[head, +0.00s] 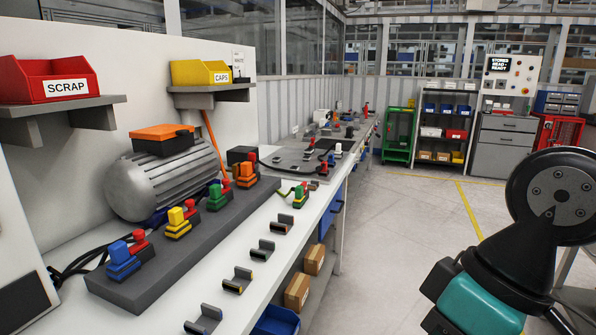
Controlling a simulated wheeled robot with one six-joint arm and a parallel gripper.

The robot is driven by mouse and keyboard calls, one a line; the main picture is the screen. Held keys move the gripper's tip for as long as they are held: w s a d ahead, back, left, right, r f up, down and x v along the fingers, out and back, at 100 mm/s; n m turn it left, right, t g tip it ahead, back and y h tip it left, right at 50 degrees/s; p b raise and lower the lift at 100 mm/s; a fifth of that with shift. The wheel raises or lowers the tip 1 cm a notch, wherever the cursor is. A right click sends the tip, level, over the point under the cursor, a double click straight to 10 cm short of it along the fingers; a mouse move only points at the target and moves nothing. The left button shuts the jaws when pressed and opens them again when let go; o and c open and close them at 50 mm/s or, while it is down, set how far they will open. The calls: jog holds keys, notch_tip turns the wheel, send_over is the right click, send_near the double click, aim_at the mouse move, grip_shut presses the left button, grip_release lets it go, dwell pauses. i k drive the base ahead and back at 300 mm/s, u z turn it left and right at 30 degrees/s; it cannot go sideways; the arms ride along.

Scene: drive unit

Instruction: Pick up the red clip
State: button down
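Several red pieces sit along the grey block on the bench, so I cannot tell for sure which is the red clip. One red piece (139,237) is beside a blue connector (122,260) at the near end. Other red pieces stand by the yellow connector (178,222), the green connector (216,197) and the orange connector (245,174). My arm shows at the lower right, with a teal housing and dark parts, over the floor and apart from the bench. I cannot make out the fingertips or anything held.
Several dark cradles (238,280) line the bench's front edge. A grey motor (170,172) stands behind the block. A red SCRAP bin (48,80) and a yellow CAPS bin (199,73) sit on wall shelves. The floor (400,230) right of the bench is clear.

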aim_at(324, 165)
jog(key=z, duration=0.05)
jog(key=k, duration=0.35)
jog(key=z, duration=1.15)
jog(key=i, duration=1.95)
jog(key=u, duration=0.25)
jog(key=i, duration=1.75)
jog(key=u, duration=1.25)
jog(key=i, duration=1)
jog(key=u, duration=0.95)
